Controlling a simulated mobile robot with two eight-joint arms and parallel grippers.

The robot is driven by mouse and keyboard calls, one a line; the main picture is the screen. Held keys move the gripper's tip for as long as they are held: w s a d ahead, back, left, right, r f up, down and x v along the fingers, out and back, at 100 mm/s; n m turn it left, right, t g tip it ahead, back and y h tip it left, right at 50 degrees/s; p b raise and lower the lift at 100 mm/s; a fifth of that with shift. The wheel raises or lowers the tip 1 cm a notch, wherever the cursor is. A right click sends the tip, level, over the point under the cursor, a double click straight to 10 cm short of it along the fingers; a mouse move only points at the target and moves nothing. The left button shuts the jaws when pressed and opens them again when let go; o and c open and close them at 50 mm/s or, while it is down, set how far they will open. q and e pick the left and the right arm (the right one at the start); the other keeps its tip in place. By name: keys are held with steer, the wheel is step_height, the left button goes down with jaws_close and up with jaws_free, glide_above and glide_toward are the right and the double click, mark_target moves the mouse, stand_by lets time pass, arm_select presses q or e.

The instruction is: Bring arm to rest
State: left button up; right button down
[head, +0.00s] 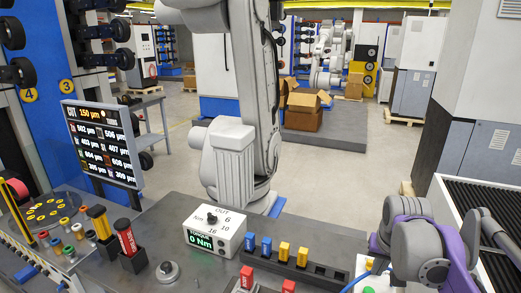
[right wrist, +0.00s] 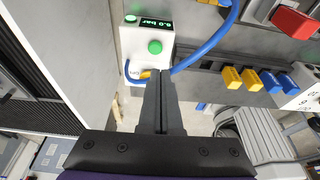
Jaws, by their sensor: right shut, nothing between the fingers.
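My right arm (head: 430,240), purple and grey, comes in at the lower right of the head view, beside the bench's right end. In the right wrist view my right gripper (right wrist: 161,75) has its two dark fingers together with nothing between them. In that view the fingertips overlap the lower edge of a white box (right wrist: 148,40) with green buttons and a bar display. Whether they touch it I cannot tell. My left gripper is not in view.
A dark holder (head: 325,277) carries blue and yellow pieces. A white torque box (head: 213,228) stands left of it. A blue hose (right wrist: 205,52) curves close to the fingers. A large white robot arm (head: 235,150) stands behind the bench (head: 185,272). A display panel (head: 103,147) stands left.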

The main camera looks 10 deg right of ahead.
steer(key=s+a+f+n+t+y, duration=0.1)
steer(key=s+a+f+n, duration=0.4)
steer(key=s+a+f, duration=1)
steer(key=shift+s+a+f+t+y, duration=0.2)
steer(key=shift+s+a+t+y, duration=0.1)
steer(key=shift+a+t, duration=0.4)
steer(key=shift+d, duration=0.2)
